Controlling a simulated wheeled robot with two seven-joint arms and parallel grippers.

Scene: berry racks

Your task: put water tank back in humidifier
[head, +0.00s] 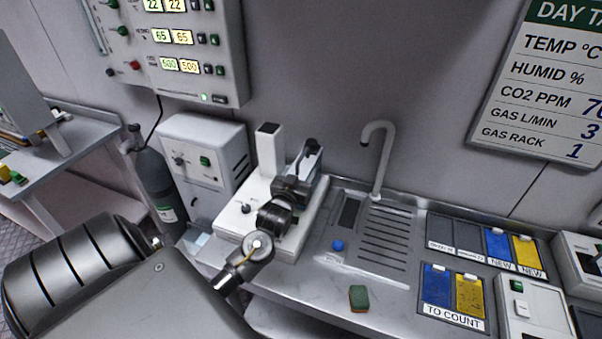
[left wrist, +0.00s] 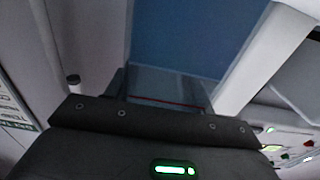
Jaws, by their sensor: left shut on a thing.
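The white humidifier (head: 230,222) stands at the left end of the steel counter, with a white column (head: 270,150) rising from its back. My left gripper (head: 304,168) is over the humidifier's right side, next to the column, and is shut on the water tank. In the left wrist view the tank (left wrist: 185,35) shows as a large blue surface ahead of the gripper, with a thin red line near the jaws. In the head view the tank is mostly hidden by my gripper and wrist, so I cannot tell whether it is seated. My right gripper is not in view.
A sink with a tall tap (head: 378,165) and a drain grid lies right of the humidifier. A sponge (head: 359,298) lies at the counter's front. A white box (head: 205,150) and a gas cylinder (head: 155,180) are at the left.

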